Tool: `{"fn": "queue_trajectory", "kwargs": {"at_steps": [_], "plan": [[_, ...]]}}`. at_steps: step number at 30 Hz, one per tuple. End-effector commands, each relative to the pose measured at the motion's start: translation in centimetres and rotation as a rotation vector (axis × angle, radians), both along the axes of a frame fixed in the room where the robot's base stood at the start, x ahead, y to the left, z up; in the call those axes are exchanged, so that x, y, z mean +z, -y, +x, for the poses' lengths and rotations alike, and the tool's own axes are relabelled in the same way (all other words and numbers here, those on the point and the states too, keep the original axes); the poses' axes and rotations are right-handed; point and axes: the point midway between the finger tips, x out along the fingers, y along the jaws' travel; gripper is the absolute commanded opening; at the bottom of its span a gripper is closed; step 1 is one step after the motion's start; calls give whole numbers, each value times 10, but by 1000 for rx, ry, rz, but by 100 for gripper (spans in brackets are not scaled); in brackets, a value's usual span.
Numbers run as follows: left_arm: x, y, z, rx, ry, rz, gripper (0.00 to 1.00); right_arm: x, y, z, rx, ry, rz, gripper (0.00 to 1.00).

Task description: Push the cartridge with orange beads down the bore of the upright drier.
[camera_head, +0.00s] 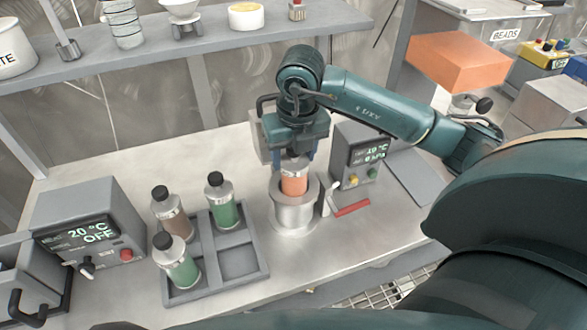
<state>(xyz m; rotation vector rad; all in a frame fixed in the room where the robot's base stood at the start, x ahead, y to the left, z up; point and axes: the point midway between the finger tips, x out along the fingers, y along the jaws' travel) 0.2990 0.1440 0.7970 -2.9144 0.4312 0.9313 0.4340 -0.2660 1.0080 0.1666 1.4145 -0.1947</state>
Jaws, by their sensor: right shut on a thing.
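The cartridge with orange beads (294,184) is upright, with its lower part at the mouth of the upright drier (294,214), a short metal cylinder on the bench. My right gripper (293,160) reaches down from above and is shut on the cartridge's top end. How deep the cartridge sits in the bore is hidden by the drier's rim. My left gripper is not in view.
Control boxes stand at the far left (90,225) and behind the drier (358,155). A red-handled tool (351,208) lies right of the drier.

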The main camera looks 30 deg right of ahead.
Motion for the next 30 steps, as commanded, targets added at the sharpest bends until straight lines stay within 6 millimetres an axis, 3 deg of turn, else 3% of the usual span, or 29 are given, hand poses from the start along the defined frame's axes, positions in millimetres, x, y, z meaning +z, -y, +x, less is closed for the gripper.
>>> {"fn": "queue_trajectory", "kwargs": {"at_steps": [5, 12, 23, 24, 30], "plan": [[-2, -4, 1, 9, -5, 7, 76, -11, 0, 0, -1, 1, 1, 4], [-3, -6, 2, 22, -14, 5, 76, -42, 0, 0, -1, 0, 1, 4], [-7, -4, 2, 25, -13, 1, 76, -49, 0, 1, -1, 3, 1, 4], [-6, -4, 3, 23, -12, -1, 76, -50, 0, 0, 0, 2, 0, 54], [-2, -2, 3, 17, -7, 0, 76, -49, 0, 0, -1, 1, 1, 71]]}}
